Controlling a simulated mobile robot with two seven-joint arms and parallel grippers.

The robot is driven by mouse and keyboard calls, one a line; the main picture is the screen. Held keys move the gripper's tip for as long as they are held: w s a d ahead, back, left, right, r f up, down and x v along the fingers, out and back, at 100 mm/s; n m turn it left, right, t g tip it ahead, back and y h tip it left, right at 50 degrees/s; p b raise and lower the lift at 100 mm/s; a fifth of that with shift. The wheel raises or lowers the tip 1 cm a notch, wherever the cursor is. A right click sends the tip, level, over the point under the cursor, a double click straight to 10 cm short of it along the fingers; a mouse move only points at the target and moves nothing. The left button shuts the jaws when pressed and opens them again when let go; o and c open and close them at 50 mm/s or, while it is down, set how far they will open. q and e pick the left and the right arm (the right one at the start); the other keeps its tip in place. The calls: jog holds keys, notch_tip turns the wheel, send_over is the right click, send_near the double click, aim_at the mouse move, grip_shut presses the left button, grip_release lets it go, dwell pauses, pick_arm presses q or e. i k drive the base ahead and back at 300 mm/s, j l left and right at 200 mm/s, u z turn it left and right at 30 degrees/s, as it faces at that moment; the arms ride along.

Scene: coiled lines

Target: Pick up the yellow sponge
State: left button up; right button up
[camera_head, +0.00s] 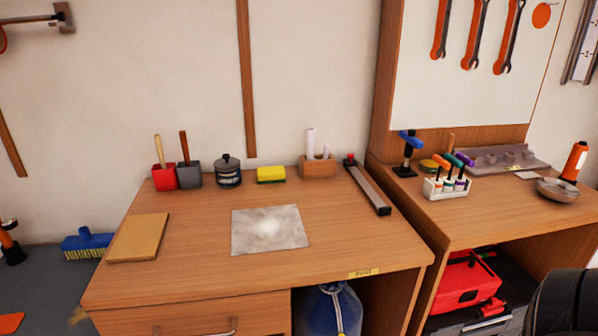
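The yellow sponge (271,174) lies near the back edge of the left wooden desk (190,255), close to the wall. It has a yellow body with a dark green layer along its lower side. It stands between a dark lidded pot (228,171) on its left and a wooden block holder (318,166) on its right, apart from both. Neither of my grippers shows in the head view.
A grey metal-looking sheet (269,229) lies in front of the sponge. A red box (164,178) and a grey box (188,175) stand at the back left. A wooden board (139,238) lies front left. A long bar tool (368,187) lies right. Bare desk surrounds them.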

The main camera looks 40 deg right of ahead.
aim_at(272, 174)
jog(key=z, duration=1.1)
